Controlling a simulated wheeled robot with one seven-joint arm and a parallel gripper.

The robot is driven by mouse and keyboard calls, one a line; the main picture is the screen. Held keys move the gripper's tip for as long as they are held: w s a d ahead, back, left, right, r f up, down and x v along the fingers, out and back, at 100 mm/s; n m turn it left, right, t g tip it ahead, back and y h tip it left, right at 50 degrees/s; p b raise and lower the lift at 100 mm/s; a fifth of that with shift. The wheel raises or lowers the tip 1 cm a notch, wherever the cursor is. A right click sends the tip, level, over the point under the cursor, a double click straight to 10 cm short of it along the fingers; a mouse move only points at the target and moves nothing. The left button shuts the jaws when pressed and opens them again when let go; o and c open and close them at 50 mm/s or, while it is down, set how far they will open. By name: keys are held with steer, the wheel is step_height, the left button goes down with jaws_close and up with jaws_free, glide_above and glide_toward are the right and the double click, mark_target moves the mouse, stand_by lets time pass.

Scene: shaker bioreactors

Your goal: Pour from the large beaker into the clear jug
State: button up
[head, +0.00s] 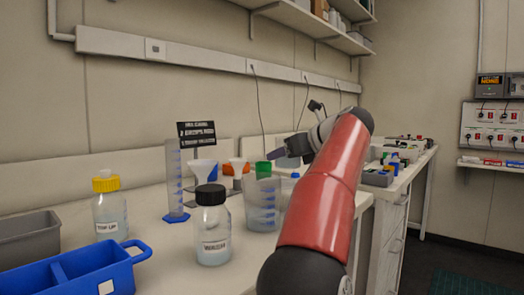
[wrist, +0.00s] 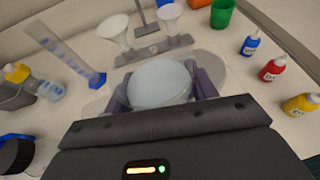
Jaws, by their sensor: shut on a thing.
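My gripper (head: 283,152) is raised above the bench, behind and right of the clear jug in the head view. In the wrist view its grey-purple fingers (wrist: 160,88) are shut around the large beaker (wrist: 160,80), which shows as a pale round shape. In the head view only a small greyish part of the beaker (head: 289,163) shows by the fingers. I cannot tell its exact tilt. The clear jug (head: 262,208) with blue marks stands upright on the bench, left of my red arm. I cannot make it out in the wrist view.
A black-capped bottle (head: 212,228) stands close left of the jug. A measuring cylinder (head: 174,175), funnels in a stand (head: 203,170) and a green cup (head: 263,169) are nearby. A yellow-capped bottle (head: 108,208) and blue tray (head: 75,275) lie left. Small dropper bottles (wrist: 272,70) stand right.

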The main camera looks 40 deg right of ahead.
steer(key=shift+w, duration=0.4)
steer(key=shift+n+h, duration=0.3)
steer(key=shift+n, duration=0.3)
steer(key=shift+s+d+f, duration=0.1)
steer(key=shift+d+f, duration=0.05)
steer(key=shift+f, duration=0.95)
steer(key=shift+d+f, duration=0.1)
steer(key=shift+f, duration=1)
steer(key=shift+n+t+h, duration=0.3)
steer(key=shift+n+h, duration=0.2)
steer(key=shift+n, duration=0.3)
steer(key=shift+a+r, duration=0.25)
steer(key=shift+r, duration=0.45)
steer(key=shift+a+r, duration=0.3)
steer(key=shift+r, duration=0.35)
steer(key=shift+a+r, duration=0.25)
steer(key=shift+r, duration=0.45)
steer(key=shift+s+a+r+n+h, duration=0.1)
steer(key=shift+a+r+n+h, duration=0.2)
steer(key=shift+r+n, duration=0.3)
steer(key=shift+b, duration=0.45)
steer(key=shift+a+r+n+t+h+b, duration=0.1)
steer(key=shift+r+n+t+h+b, duration=0.3)
steer(key=shift+n, duration=0.3)
steer(key=shift+f+n+h+b, duration=0.15)
steer(key=shift+n+h+b, duration=0.35)
steer(key=shift+b, duration=0.5)
steer(key=shift+n+t+b, duration=0.6)
steer(key=shift+n+b, duration=0.4)
steer(key=shift+b, duration=0.25)
